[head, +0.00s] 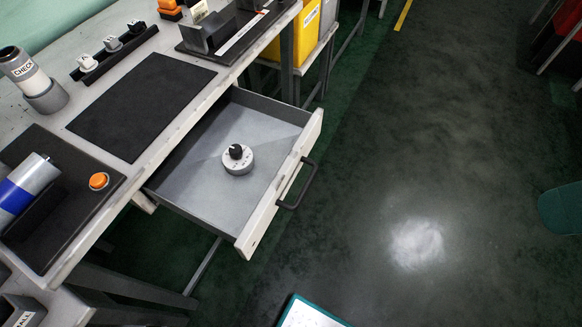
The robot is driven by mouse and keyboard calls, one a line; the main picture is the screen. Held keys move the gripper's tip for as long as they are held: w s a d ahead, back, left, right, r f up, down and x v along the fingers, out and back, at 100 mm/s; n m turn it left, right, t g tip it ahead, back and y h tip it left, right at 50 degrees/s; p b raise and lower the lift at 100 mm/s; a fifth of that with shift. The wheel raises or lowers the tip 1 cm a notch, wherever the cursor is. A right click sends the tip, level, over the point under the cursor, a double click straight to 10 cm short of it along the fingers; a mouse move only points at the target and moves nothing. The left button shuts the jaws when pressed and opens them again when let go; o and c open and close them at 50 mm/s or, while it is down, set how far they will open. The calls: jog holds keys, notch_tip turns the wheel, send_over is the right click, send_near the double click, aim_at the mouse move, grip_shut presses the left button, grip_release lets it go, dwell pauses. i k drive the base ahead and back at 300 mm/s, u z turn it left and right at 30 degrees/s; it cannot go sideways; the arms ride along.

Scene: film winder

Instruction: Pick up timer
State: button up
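The timer (238,160) is a round white dial with a black knob on top. It stands upright in an open grey drawer (200,190) under the workbench, near the middle of the drawer floor. Nothing covers the timer, and nothing else shows in the drawer. My gripper is not in view.
The drawer front with its black handle (297,186) juts out over the dark floor. The bench top above holds a black mat (141,104), an orange button (98,181), a blue-banded cylinder (27,185) and a "CHECK" canister (24,72). The floor at right is mostly clear.

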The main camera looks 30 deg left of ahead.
aim_at(242, 166)
jog(key=u, duration=1.1)
jog(key=k, duration=1.2)
jog(key=u, duration=0.5)
jog(key=i, duration=1.5)
jog(key=z, duration=0.3)
